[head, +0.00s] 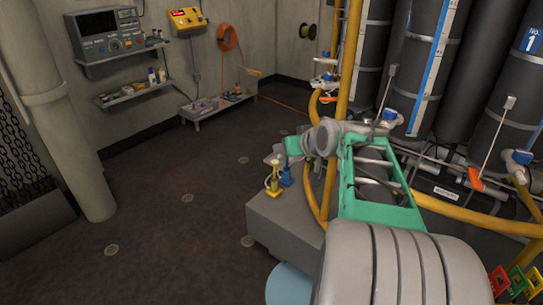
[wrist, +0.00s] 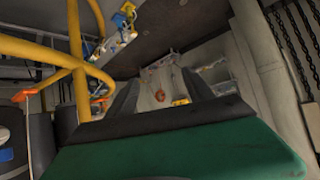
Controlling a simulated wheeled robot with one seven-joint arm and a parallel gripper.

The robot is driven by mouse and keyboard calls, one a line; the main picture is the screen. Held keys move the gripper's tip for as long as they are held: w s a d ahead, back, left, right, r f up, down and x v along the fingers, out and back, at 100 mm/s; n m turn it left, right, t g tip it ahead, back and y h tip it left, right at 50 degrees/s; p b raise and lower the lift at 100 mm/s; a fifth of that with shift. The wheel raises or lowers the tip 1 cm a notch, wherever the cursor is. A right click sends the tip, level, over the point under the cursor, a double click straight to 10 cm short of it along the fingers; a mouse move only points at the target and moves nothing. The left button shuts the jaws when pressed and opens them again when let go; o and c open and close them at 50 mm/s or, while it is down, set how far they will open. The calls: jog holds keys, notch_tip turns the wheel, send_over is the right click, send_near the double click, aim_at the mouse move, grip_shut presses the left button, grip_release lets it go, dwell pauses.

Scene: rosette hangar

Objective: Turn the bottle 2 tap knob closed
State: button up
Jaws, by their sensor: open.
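The tall dark bottles stand at the right of the head view. The rightmost one (head: 513,95) carries a blue "No. 1" label; no number 2 label is readable. Near the bottles' lower parts are white-and-blue tap fittings (head: 389,116), an orange handle (head: 476,185) and another orange handle (head: 327,100). I cannot tell which is the bottle 2 tap knob. In the wrist view, my gripper (wrist: 160,92) is open, its two dark fingers apart with nothing between them. In the head view my arm largely hides the gripper. An orange handle (wrist: 24,95) also shows at the wrist view's left.
Yellow pipes (head: 350,60) run up and across near my arm, also close by in the wrist view (wrist: 75,60). Small yellow and blue items (head: 273,182) stand on a grey block (head: 285,226). Wall shelves (head: 120,50) are at the back left. The dark floor (head: 180,190) at left is clear.

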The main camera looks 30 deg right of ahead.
jog(key=s+a+f+g+y+p, duration=0.1)
jog(key=s+a+g, duration=0.1)
jog(key=a, duration=0.5)
jog(key=shift+a+n+p, duration=0.2)
jog(key=shift+n+p, duration=0.1)
jog(key=shift+p, duration=0.05)
jog(key=shift+f, duration=0.15)
